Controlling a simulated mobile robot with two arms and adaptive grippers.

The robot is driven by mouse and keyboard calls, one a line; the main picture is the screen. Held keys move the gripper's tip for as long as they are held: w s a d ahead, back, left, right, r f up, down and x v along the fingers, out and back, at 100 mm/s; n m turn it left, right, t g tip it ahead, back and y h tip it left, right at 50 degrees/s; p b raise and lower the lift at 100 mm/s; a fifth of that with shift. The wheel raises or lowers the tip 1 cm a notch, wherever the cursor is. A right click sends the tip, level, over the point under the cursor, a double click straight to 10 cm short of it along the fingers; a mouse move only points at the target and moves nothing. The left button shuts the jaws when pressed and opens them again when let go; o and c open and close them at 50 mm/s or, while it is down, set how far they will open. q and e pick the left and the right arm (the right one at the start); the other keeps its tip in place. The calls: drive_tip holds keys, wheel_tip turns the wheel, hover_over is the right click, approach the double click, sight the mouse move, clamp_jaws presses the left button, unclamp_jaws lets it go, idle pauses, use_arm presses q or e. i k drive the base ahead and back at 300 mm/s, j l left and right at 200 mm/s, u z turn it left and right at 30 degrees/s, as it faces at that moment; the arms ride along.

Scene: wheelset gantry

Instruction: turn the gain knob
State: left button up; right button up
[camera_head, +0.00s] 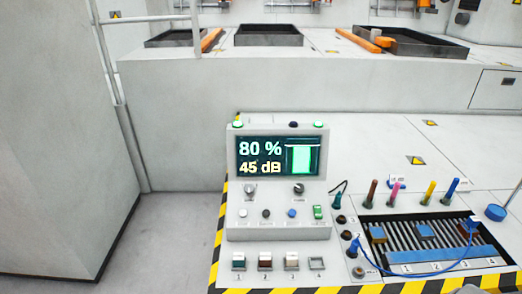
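The instrument box (278,232) stands on the striped console in the lower middle. Its screen (278,157) reads "80 %" and "45 dB" beside a tall green bar. Below the screen are two dark knobs, a left knob (249,189) and a right knob (299,188). Their labels are too small to read, so I cannot tell which is the gain knob. Neither of my grippers shows in this view, and nothing touches the knobs.
Below the knobs are small round controls and a green switch (319,212). Several numbered switches line the console's front. To the right are a ribbed tray (391,230), coloured upright pens (430,192) and a blue cable (427,273). A grey block (60,160) stands at left.

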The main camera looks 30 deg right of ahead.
sight(299, 188)
drive_tip(key=l+z, duration=0.1)
drive_tip(key=z, duration=1.2)
